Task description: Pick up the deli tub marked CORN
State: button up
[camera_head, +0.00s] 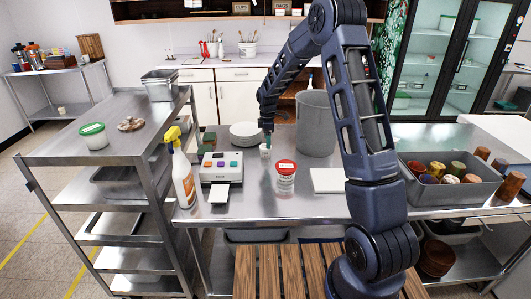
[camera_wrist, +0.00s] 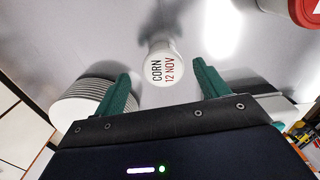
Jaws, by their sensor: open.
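The deli tub marked CORN (camera_wrist: 162,68) shows in the wrist view as a small white tub with a round lid reading "CORN 12 NOV". In the head view the small white tub (camera_head: 265,153) stands on the steel table, just under my gripper (camera_head: 267,139). In the wrist view my gripper (camera_wrist: 160,72) is open, with one green finger to each side of the tub. The lid lies between the fingertips in the picture, with a visible gap on each side. I cannot tell how far the fingertips are above or short of it.
A stack of white plates (camera_head: 246,133) stands close left of the tub. A tall grey pot (camera_head: 315,115) is close right. A red-lidded tub (camera_head: 286,181), a label printer (camera_head: 220,168) and a spray bottle (camera_head: 181,180) stand nearer. A grey bin of cups (camera_head: 415,188) is at right.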

aim_at(265, 151)
jog(key=f, duration=0.5)
jog(key=shift+s+a, duration=0.15)
jog(key=shift+a, duration=0.05)
jog(key=shift+c, duration=0.2)
jog(key=c, duration=0.9)
jog(key=shift+r, duration=0.1)
jog(key=shift+c, duration=0.2)
